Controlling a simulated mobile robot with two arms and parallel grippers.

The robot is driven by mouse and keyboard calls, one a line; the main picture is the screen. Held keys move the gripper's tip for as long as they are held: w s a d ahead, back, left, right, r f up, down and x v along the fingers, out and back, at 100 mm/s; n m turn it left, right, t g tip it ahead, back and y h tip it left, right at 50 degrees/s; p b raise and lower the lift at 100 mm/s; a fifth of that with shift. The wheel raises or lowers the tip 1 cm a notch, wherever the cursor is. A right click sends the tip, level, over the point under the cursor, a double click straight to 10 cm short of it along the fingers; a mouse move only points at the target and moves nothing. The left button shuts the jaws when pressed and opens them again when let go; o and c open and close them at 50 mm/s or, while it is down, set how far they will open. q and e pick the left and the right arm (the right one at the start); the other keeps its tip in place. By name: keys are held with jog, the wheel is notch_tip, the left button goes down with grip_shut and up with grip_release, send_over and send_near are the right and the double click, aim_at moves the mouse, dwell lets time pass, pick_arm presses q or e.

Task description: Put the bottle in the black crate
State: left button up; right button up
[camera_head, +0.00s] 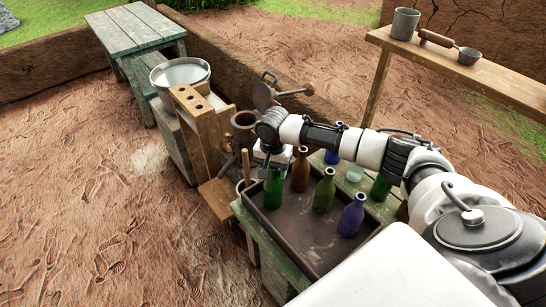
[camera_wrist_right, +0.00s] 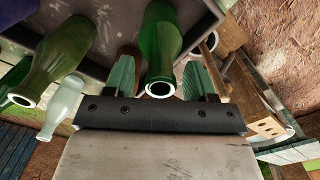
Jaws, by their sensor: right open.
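The black crate (camera_head: 301,234) is a shallow dark tray on a green wooden table. A green bottle (camera_head: 272,190) stands upright at its left end. A brown bottle (camera_head: 300,170), an olive-green bottle (camera_head: 325,190) and a purple bottle (camera_head: 352,216) also stand in it. My right gripper (camera_head: 268,165) is at the top of the left green bottle. In the wrist view, the right gripper (camera_wrist_right: 158,82) is open, with its green pads on either side of that green bottle (camera_wrist_right: 160,42); contact is unclear. My left gripper is not in view.
A blue bottle (camera_head: 332,156), a clear bottle (camera_head: 355,173) and another green bottle (camera_head: 380,187) stand beyond the crate, near my right arm. A wooden rack (camera_head: 199,130) stands close at the left. A metal basin (camera_head: 180,73) lies behind it. Open ground lies at far left.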

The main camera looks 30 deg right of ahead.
notch_tip(320, 180, up, 11)
jog(key=b, duration=0.2)
jog(key=shift+r, duration=0.15)
